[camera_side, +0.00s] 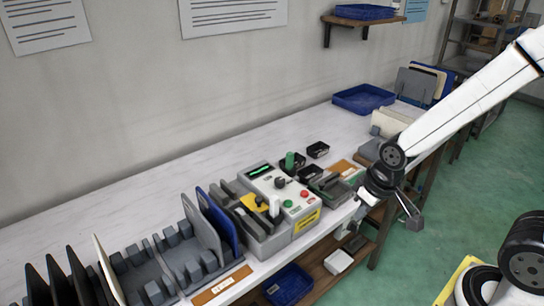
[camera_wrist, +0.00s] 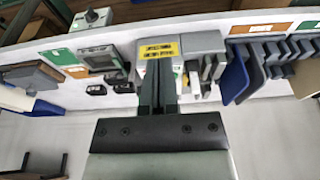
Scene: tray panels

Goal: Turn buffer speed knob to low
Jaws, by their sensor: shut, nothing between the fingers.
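A pale control box (camera_side: 297,214) stands on the bench in the side view. A dark knob (camera_side: 280,183) sits on its top panel, near a green button (camera_side: 288,204) and a red button (camera_side: 304,194). I cannot read which setting the knob points to. In the wrist view the box shows its yellow label (camera_wrist: 160,48), but the knob cannot be made out behind my fingers. My gripper (camera_wrist: 158,68) is shut and empty, its fingers pointing toward the box. In the side view my arm's end is right of the box, apart from the knob.
Grey slotted racks with upright panels, including a blue panel (camera_side: 218,220), stand left of the box. Small black bins (camera_side: 318,150) and a grey device (camera_side: 330,187) lie to its right. A blue tray (camera_side: 363,98) is farther back.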

